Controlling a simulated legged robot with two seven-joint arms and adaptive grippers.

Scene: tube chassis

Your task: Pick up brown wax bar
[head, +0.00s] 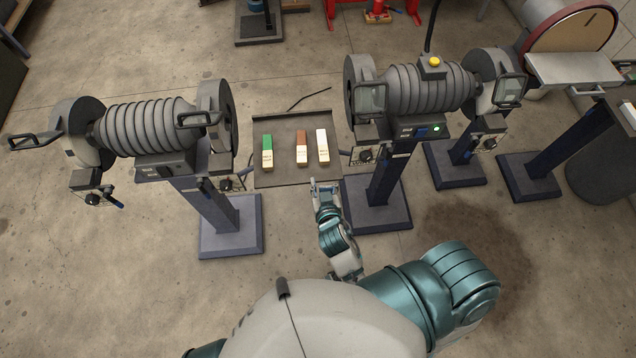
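The brown wax bar (302,148) lies on a dark tray (280,178) between two bench grinders. Its upper part is brown and its lower part is a pale label or wrapper. A green bar (267,151) lies to its left and a white bar (322,145) to its right, each apart from it. My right gripper (324,186) is at the tray's near edge, below the white bar and short of the brown bar. Its fingers look apart with nothing between them. My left gripper is not in view.
A bench grinder (150,127) on a pedestal stands left of the tray. Another grinder (415,90), with a green light, stands close on the right. A disc sander (570,50) is at the far right. The floor in front of the tray is clear.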

